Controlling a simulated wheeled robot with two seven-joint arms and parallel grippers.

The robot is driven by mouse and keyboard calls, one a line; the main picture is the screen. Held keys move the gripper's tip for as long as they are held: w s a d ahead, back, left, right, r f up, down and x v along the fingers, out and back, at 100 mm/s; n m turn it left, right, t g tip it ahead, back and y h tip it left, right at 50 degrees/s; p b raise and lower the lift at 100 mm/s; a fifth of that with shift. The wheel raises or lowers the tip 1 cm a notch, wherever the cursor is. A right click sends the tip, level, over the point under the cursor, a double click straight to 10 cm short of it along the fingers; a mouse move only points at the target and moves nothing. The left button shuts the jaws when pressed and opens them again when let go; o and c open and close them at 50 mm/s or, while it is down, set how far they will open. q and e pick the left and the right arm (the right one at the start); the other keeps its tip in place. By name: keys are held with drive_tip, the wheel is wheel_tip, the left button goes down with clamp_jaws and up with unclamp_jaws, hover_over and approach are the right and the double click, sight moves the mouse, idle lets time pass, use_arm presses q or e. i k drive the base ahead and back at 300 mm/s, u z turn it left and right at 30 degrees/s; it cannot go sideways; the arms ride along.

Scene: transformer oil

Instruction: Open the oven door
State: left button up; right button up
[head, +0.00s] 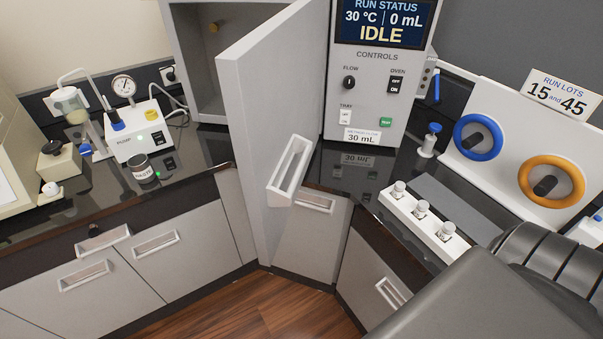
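The grey oven door (272,95) stands swung out from the oven, with its tall face turned to the right. A pale bar handle (291,168) is on that face near its lower front edge. Left of the door, the open oven cavity (206,75) shows a grey interior with a small brass-coloured fitting; the door hides the rest. No gripper shows in the head view, and nothing is seen touching the handle. Part of my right arm covers the lower right corner. My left arm is out of view.
A control panel (378,115) with an IDLE screen stands right of the door. A pump (141,130) and a small jar (143,168) are on the left black counter. A panel with blue (479,137) and orange (551,181) wheels and a white rack (424,221) are at right.

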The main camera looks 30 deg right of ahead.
sight(270, 79)
drive_tip(key=u, duration=0.05)
drive_tip(key=k, duration=0.9)
drive_tip(key=z, duration=1.9)
